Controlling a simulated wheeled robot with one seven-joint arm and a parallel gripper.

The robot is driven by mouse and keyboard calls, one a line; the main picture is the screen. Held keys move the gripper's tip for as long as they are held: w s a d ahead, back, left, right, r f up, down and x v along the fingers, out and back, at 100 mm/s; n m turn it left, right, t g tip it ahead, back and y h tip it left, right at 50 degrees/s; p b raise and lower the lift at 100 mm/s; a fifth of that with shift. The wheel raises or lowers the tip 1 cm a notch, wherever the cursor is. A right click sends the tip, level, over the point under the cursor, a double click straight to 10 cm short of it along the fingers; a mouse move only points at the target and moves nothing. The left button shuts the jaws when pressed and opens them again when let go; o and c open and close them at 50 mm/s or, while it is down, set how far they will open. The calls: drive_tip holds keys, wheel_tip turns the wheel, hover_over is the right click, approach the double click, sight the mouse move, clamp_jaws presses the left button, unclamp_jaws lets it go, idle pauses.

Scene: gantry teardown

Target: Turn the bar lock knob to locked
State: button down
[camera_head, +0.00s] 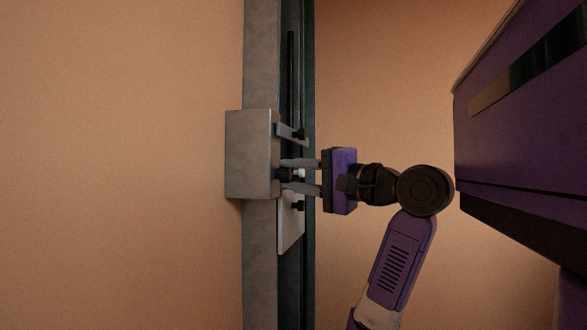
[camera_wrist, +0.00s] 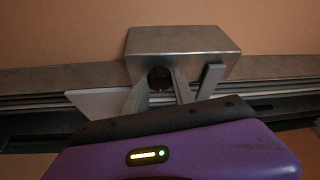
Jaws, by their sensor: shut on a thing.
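A dark knob (camera_head: 284,174) sits on the side of a grey metal block (camera_head: 249,155) mounted on the upright beam. I take it to be the bar lock knob. My gripper (camera_head: 285,175) has its two grey fingers on either side of the knob and is shut on it. In the wrist view, the dark round knob (camera_wrist: 160,78) shows between the fingertips (camera_wrist: 160,84), just under the block (camera_wrist: 185,42). The fingers partly cover the knob, and I cannot read its turned position or any lock marking.
A grey tab (camera_head: 291,133) sticks out above the fingers, close to them. A pale plate (camera_head: 290,228) with a dark small knob (camera_head: 298,206) lies below. The grey beam (camera_head: 260,270) runs top to bottom. Open space lies to the left, before the plain wall.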

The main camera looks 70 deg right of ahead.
idle(0.4)
drive_tip(key=c, duration=1.1)
unclamp_jaws()
drive_tip(key=shift+o, duration=0.2)
